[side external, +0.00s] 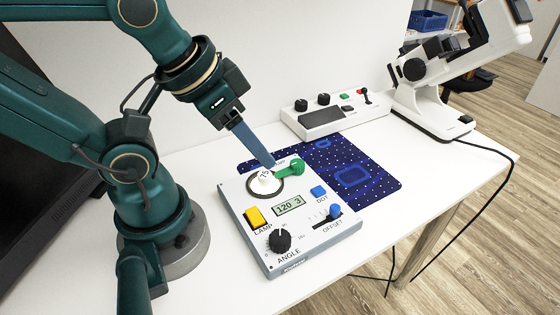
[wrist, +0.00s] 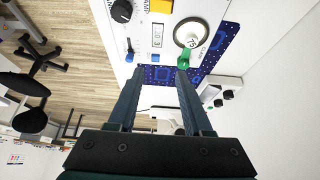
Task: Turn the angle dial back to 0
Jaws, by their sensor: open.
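The angle dial (side external: 279,240) is a black knob above the word ANGLE, at the near left of a white control box (side external: 335,238). Its pointer is too small to read. The dial also shows at the top left of the wrist view (wrist: 121,11). The box's small display (side external: 289,205) reads about 120 3. My gripper (side external: 270,164) is apart from the dial, over the box's far end by a white round part and a green lever (side external: 291,168). In the wrist view my gripper (wrist: 160,72) has its fingers spread with nothing between them.
A yellow LAMP button (side external: 255,217), a blue button (side external: 319,192) and a blue OFFSET slider (side external: 335,211) sit near the dial. A patterned blue mat (side external: 385,187) lies behind the box. A second control box (side external: 335,118) and a white microscope-like device (side external: 428,105) stand farther back.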

